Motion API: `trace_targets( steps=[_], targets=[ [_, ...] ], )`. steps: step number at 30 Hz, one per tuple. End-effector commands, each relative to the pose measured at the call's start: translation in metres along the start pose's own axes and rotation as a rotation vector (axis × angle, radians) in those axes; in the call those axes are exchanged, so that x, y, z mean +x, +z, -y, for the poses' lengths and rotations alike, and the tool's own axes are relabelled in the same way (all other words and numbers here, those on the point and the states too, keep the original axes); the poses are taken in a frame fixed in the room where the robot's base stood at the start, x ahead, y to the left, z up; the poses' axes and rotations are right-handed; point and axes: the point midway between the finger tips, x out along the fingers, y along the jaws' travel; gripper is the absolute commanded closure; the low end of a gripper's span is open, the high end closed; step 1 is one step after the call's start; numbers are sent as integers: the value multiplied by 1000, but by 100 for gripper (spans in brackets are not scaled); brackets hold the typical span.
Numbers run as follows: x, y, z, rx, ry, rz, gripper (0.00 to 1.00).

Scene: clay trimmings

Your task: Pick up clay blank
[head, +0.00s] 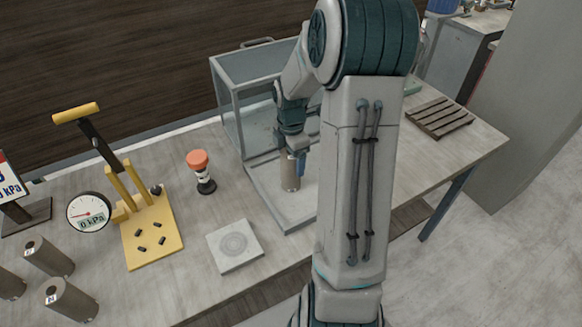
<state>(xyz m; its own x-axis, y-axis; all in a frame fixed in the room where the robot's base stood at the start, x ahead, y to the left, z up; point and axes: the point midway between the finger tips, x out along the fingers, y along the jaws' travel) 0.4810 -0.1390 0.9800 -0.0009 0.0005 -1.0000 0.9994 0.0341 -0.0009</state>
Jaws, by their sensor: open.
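A grey-brown upright cylinder (289,176), which looks like the clay blank, stands in the open-fronted clear case on the table. My gripper (295,157) is at the top of this cylinder, reaching into the case from above and in front. A small blue part of the gripper shows at the cylinder's right side. The gripper is open; its fingers are small and partly hidden, so I cannot tell whether they touch the cylinder. My arm covers the case's right part.
The clear case (228,104) has a pale base. To its left are a red-topped object (199,170), a square ringed plate (235,246), a yellow lever stand (150,238) and a gauge (88,212) reading 0 kPa. Several metal cylinders (70,299) are front left. A slatted rack (440,118) lies right.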

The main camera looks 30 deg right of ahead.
Motion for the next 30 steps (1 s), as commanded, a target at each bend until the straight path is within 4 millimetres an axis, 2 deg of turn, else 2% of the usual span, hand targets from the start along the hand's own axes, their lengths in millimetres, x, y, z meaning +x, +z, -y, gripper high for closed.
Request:
trace_targets(
  steps=[8,15,16,17,25,30],
  targets=[
    [4,0,0,0,1,1,21],
    [3,0,0,0,1,0,87],
    [3,0,-1,0,2,1,88],
    [3,0,-1,0,2,1,94],
    [0,0,-1,0,4,2,94],
    [-12,0,-1,0,5,2,94]
  ],
)
